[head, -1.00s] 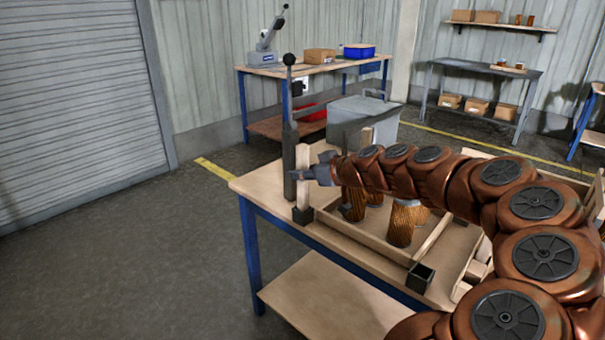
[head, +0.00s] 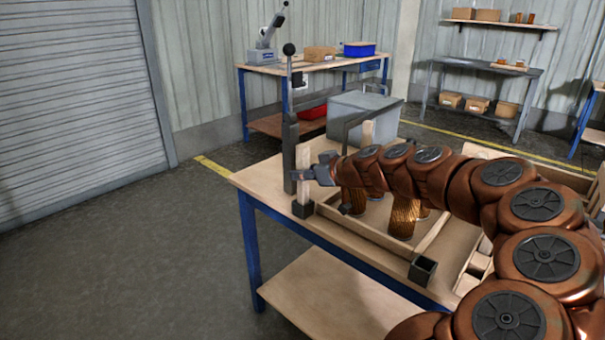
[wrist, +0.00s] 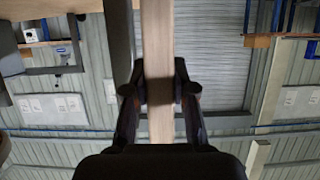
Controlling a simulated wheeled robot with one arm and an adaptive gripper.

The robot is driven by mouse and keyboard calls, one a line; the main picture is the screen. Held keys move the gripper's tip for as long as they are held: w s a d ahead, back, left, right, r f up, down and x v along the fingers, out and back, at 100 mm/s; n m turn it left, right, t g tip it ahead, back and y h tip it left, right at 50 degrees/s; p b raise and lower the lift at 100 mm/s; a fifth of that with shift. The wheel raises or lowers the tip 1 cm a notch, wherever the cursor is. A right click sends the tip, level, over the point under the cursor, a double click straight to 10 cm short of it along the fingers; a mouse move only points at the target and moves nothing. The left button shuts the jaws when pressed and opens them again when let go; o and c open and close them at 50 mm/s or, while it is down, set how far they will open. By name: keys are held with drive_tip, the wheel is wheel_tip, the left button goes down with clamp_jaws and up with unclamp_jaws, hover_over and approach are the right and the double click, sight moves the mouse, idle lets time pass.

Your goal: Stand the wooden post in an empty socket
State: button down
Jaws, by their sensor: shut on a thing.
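The pale wooden post (head: 303,167) stands upright at the table's near left corner. My gripper (head: 322,172) is shut on it from the right. The post's lower end meets a small dark square socket (head: 302,209) at that corner; whether it is fully seated cannot be told. In the wrist view the post (wrist: 157,60) runs between the fingertips (wrist: 160,92). Another dark socket (head: 423,271) at the front right of the table is open and empty. A second pale post (head: 367,134) stands upright behind my arm, its base hidden.
Amber cylindrical cartridges (head: 404,216) stand in a wooden-walled tray (head: 360,235) under my arm. A dark upright bar (head: 290,155) with a black knob (head: 289,48) is close behind the post. A grey box (head: 350,115) is at the back. Floor is clear at left.

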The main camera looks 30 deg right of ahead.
drive_tip(key=shift+f+b, duration=0.7)
drive_tip(key=shift+f, duration=0.1)
drive_tip(key=c, duration=0.9)
unclamp_jaws()
drive_tip(key=shift+o, duration=0.2)
drive_tip(key=v, duration=1.2)
